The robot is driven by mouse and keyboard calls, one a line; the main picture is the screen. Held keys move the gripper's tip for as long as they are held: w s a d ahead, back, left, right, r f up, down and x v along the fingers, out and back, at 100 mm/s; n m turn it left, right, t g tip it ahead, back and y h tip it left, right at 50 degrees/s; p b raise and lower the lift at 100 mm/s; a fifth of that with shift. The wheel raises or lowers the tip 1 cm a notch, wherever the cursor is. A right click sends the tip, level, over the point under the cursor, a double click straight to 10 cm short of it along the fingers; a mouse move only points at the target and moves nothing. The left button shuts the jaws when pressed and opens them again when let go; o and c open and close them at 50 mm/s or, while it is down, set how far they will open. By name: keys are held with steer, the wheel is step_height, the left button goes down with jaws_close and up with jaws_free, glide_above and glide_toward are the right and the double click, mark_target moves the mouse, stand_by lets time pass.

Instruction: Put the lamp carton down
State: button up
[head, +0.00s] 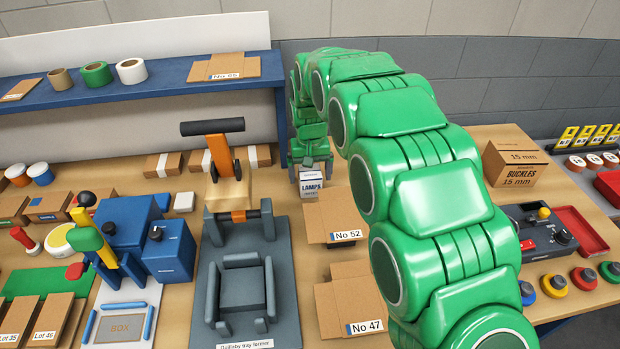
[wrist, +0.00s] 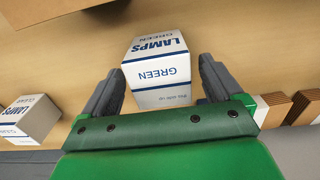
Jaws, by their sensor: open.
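The lamp carton (head: 311,187), white and grey with blue "LAMPS" lettering, stands on the wooden bench below my gripper (head: 309,160) in the head view. In the wrist view the carton (wrist: 158,73) reads "LAMPS GREEN" and sits between the two grey fingers of my gripper (wrist: 162,72). The fingers are open, with a clear gap on the right side. The left finger is close to the carton; I cannot tell whether it touches. A second similar lamp carton (wrist: 30,118) stands at the lower left of the wrist view.
Cartons with white bands (wrist: 275,108) stand to the right in the wrist view. Flat cardboard pieces marked No 52 (head: 330,212) and No 47 (head: 350,302) lie nearer. A grey press (head: 243,280) is to the left, and a blue shelf (head: 130,92) is behind.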

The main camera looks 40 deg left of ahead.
mark_target(310, 171)
step_height(310, 171, up, 9)
steer(key=shift+r, duration=0.35)
